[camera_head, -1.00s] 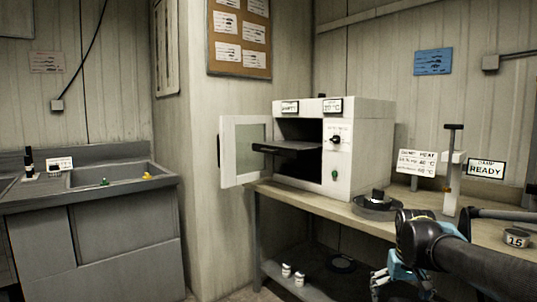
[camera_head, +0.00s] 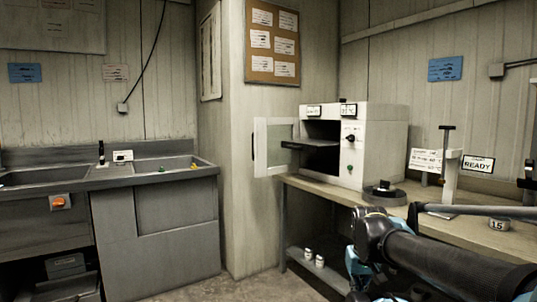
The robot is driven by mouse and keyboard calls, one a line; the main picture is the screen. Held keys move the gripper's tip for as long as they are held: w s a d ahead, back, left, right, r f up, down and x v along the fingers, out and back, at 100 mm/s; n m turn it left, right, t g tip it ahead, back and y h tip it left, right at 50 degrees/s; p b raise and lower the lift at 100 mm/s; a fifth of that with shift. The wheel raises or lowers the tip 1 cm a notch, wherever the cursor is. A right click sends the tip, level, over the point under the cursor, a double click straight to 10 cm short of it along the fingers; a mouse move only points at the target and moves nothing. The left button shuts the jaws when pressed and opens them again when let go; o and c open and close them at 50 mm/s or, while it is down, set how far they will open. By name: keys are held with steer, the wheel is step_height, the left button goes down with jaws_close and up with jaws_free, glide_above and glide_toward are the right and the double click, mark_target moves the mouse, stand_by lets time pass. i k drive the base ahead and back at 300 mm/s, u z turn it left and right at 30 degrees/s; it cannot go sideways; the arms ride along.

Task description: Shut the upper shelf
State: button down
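A white oven-like cabinet (camera_head: 381,142) stands on the bench, with its glass door (camera_head: 274,147) swung open to the left. Inside, a dark upper shelf (camera_head: 310,143) sticks out through the front opening. My arm reaches in from the lower right, in front of the bench and well apart from the cabinet. My gripper (camera_head: 362,287) shows only in part at the bottom edge, as light-blue parts below the dark wrist. Its fingertips are not clear, so I cannot tell whether it is open or shut.
The wooden bench (camera_head: 340,190) carries a dark round dish (camera_head: 384,194), a white stand (camera_head: 451,175) and signs. White jars (camera_head: 319,261) sit on the lower bench shelf. A grey sink counter (camera_head: 150,177) is at left. Open floor (camera_head: 215,287) lies between counter and bench.

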mark_target(308, 145)
steer(key=u, duration=0.25)
steer(key=k, duration=0.6)
steer(key=u, duration=0.6)
steer(key=i, duration=1)
steer(key=z, duration=0.6)
steer(key=i, duration=1)
steer(key=z, duration=0.75)
